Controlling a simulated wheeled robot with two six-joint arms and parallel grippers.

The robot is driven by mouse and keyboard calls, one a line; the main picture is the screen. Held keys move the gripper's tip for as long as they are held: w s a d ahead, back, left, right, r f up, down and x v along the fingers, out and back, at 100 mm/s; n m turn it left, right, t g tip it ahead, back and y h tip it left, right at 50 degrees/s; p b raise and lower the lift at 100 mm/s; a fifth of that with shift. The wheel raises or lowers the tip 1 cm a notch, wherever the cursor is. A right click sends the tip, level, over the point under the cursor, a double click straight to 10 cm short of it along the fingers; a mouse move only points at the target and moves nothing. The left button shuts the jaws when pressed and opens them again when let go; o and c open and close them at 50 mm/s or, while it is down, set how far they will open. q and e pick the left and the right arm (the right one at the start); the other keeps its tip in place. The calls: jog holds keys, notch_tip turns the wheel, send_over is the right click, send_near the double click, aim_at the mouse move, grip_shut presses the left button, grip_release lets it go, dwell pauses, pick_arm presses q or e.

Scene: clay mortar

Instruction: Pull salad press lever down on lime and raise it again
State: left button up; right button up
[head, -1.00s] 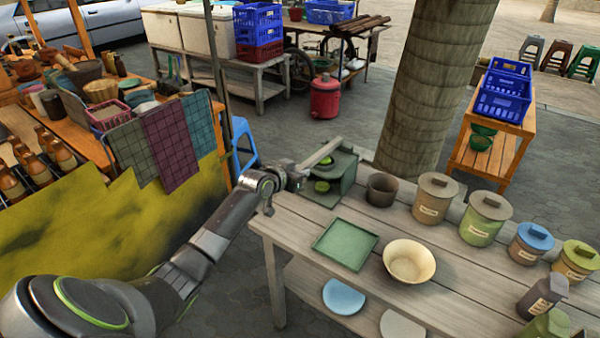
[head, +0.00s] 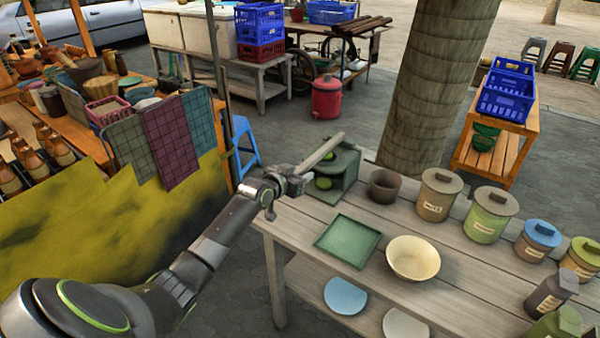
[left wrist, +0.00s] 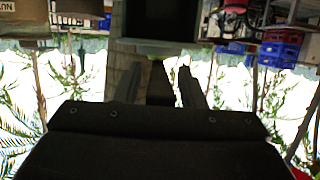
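The salad press (head: 347,166) is a dark green box-like stand at the table's far left corner. Its lever (head: 322,152) is a pale bar sloping from the press top down toward my left gripper (head: 292,184). A bright green round thing, seemingly the lime (head: 323,183), shows low at the press, partly hidden; another green patch shows above it. In the left wrist view, the fingers of my left gripper (left wrist: 158,80) stand on either side of the dark lever bar (left wrist: 159,90), with narrow gaps beside it. The gripper looks open around the lever. My right gripper is not in view.
A brown pot (head: 384,186) stands right of the press, and a green square tray (head: 347,242) lies in front. A cream bowl (head: 413,258) and several lidded jars (head: 438,195) stand farther right. A tree trunk (head: 425,100) rises behind the table (head: 300,228).

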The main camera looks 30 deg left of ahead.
pick_arm(q)
jog(key=shift+o, duration=0.2)
jog(key=shift+r, duration=0.25)
jog(key=v, duration=1.7)
jog(key=shift+s+p, duration=0.2)
jog(key=shift+p, duration=0.15)
jog(key=shift+a+f, duration=0.15)
